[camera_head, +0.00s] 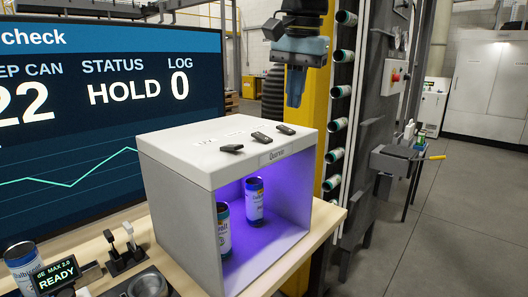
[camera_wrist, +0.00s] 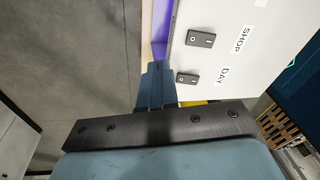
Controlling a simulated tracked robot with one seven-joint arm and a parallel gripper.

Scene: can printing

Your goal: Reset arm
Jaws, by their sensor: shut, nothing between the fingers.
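My gripper (camera_head: 294,98) hangs pointing down above and behind the right back edge of the light booth in the head view. Its blue fingers are together with nothing between them. In the wrist view the fingers (camera_wrist: 157,85) show at the centre, beside the edge of the booth's white top (camera_wrist: 240,50). The light booth (camera_head: 180,210) is a white-topped box lit violet inside, standing on a wooden table. The gripper is apart from the booth in the head view.
Two cans (camera_head: 254,200) (camera_head: 223,228) stand inside the booth. Black switches (camera_head: 262,138) sit on its top. A large screen (camera_head: 110,110) reading HOLD stands behind. A can (camera_head: 22,265) and a READY display (camera_head: 55,275) are at lower left. A rack of cans (camera_head: 341,90) stands right of the gripper. Floor at right is clear.

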